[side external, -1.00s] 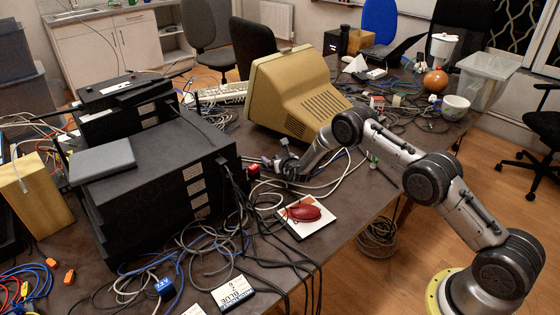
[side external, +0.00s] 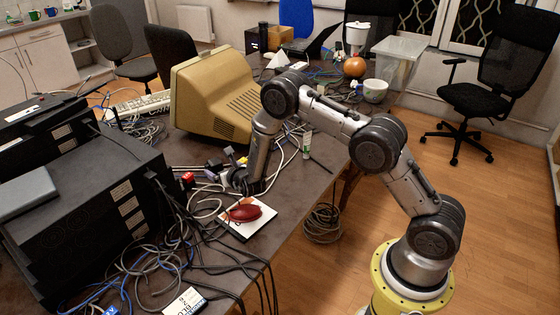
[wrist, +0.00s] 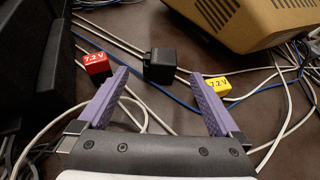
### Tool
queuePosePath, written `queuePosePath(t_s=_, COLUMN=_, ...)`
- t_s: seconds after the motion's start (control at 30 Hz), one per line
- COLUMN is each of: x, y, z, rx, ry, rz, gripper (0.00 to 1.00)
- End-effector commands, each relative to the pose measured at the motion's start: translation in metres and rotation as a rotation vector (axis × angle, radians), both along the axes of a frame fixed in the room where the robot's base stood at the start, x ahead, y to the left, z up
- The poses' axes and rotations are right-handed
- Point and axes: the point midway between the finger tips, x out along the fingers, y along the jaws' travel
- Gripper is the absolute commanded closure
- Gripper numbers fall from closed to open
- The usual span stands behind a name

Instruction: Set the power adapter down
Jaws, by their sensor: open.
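The power adapter, a small black block (wrist: 160,66), sits on the dark table (wrist: 200,121) in the wrist view. It stands beyond and between the two purple fingertips of my gripper (wrist: 163,78). The fingers are spread wide with nothing between them, and a gap shows on both sides of the adapter.
A red 7.2V block (wrist: 97,65) lies left of the adapter and a yellow 7.2V block (wrist: 218,85) lies right. Loose cables cross the table around them. The beige monitor (side external: 213,95) and black equipment stack (side external: 75,195) stand close by.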

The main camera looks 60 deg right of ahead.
Motion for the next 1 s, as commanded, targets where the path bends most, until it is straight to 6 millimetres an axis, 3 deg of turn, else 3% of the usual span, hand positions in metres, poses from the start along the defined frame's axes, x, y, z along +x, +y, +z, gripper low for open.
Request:
queuePosePath(t_s=0.07, x=0.000, y=-0.001, z=0.003, rx=0.002, ry=-0.005, rz=-0.008, gripper=0.00)
queuePosePath(t_s=0.17, x=-0.001, y=-0.011, z=0.025, rx=0.021, ry=-0.036, rz=-0.067, gripper=0.00)
queuePosePath(t_s=0.27, x=-0.011, y=-0.032, z=0.070, rx=0.071, ry=-0.101, rz=-0.203, gripper=0.00)
queuePosePath(t_s=0.37, x=-0.036, y=-0.058, z=0.128, rx=0.161, ry=-0.193, rz=-0.397, gripper=0.00)
queuePosePath(t_s=0.5, x=-0.093, y=-0.086, z=0.194, rx=0.328, ry=-0.319, rz=-0.677, gripper=0.00)
queuePosePath(t_s=0.63, x=-0.156, y=-0.097, z=0.236, rx=0.513, ry=-0.424, rz=-0.921, gripper=0.00)
queuePosePath(t_s=0.83, x=-0.257, y=-0.087, z=0.267, rx=0.863, ry=-0.552, rz=-1.261, gripper=0.00)
queuePosePath(t_s=1.0, x=-0.333, y=-0.052, z=0.272, rx=1.213, ry=-0.604, rz=-1.510, gripper=0.00)
